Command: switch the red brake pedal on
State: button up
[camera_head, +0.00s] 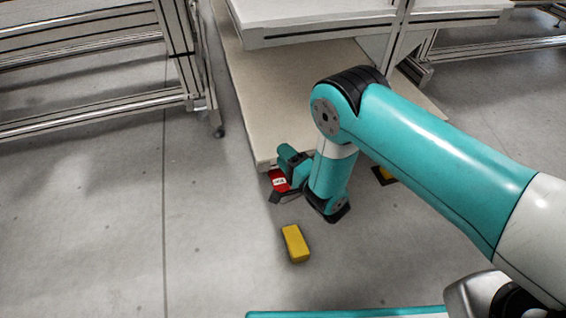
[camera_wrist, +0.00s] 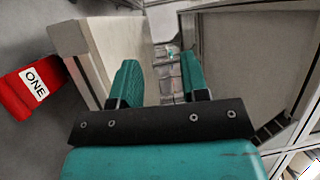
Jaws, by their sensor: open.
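The red brake pedal (camera_head: 279,181) sits low by the near corner of the workbench's bottom shelf, partly hidden by my gripper. It also shows at the left edge of the wrist view as a red block (camera_wrist: 22,88) with a white label reading "ONE". My gripper (camera_wrist: 160,78) is open, with two teal fingers apart and nothing between them. The pedal lies to the left of the fingers in that view, outside them. In the head view my gripper (camera_head: 288,157) appears just above the pedal; I cannot tell whether they touch.
A yellow block (camera_head: 295,243) lies on the floor in front. Another yellow item (camera_head: 385,174) is partly behind my arm. The bench's pale bottom shelf (camera_head: 245,95) is close to my gripper. A wheeled metal frame (camera_head: 190,80) stands left. Floor at left is clear.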

jog(key=s+d+f+p, duration=0.3)
jog(key=s+d+f, duration=0.25)
jog(key=f, duration=0.45)
jog(key=g+p, duration=0.1)
send_near(279, 187)
jog(key=shift+h, duration=0.3)
jog(key=b+x, duration=0.7)
jog(key=b, duration=0.1)
jog(key=shift+w+a+f, duration=0.15)
jog(key=shift+a+f, duration=0.1)
jog(key=shift+f, duration=0.05)
jog(key=shift+w+a+r+b, duration=0.1)
jog(key=shift+w+a+b, duration=0.45)
jog(key=shift+b, duration=0.4)
jog(key=shift+w+a+r, duration=0.15)
jog(key=shift+w+r, duration=0.1)
jog(key=shift+w, duration=0.15)
jog(key=shift+c, duration=0.4)
grip_shut()
